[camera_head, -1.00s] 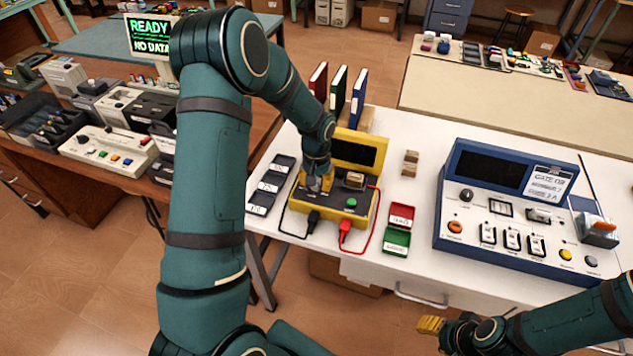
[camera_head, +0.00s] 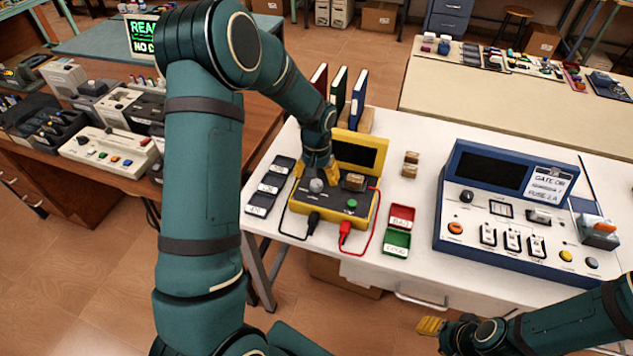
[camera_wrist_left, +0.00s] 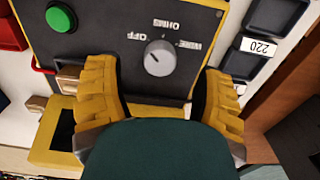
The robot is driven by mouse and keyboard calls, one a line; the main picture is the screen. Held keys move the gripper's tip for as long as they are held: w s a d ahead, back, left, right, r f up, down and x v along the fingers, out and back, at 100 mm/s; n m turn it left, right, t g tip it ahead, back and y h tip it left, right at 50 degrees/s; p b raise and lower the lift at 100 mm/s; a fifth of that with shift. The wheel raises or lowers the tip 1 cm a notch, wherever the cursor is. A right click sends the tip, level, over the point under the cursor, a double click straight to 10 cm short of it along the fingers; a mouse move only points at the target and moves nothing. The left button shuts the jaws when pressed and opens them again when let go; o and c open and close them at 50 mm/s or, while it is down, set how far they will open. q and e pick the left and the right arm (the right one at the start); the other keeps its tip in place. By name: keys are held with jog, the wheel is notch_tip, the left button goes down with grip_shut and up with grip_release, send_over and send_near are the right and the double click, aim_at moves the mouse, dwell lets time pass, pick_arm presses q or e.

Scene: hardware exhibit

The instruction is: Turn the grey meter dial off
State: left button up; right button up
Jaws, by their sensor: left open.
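The yellow meter (camera_head: 366,210) sits on the white table with its dark screen tilted up at the back. Its grey dial (camera_head: 316,185) is uncovered on the dark panel. In the left wrist view the dial (camera_wrist_left: 160,58) has OFF, OHMS and WIRE printed around it; its small light mark seems to lean towards OFF. My left gripper (camera_head: 320,170) is just behind the dial, over the panel. Its yellow fingers are apart and empty, on either side of the dial in the wrist view (camera_wrist_left: 157,85), not touching it. My right gripper (camera_head: 432,325) is low at the front right; its opening is unclear.
Black and red leads plug into the meter's front. Red and green trays (camera_head: 400,228) and a blue gate device (camera_head: 505,212) stand to the right. Dark labelled bins (camera_head: 270,186) are at left, books (camera_head: 340,90) behind.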

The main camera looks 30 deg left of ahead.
aim_at(317, 183)
pick_arm(q)
notch_tip(317, 183, up, 9)
dwell(0.3)
dwell(0.5)
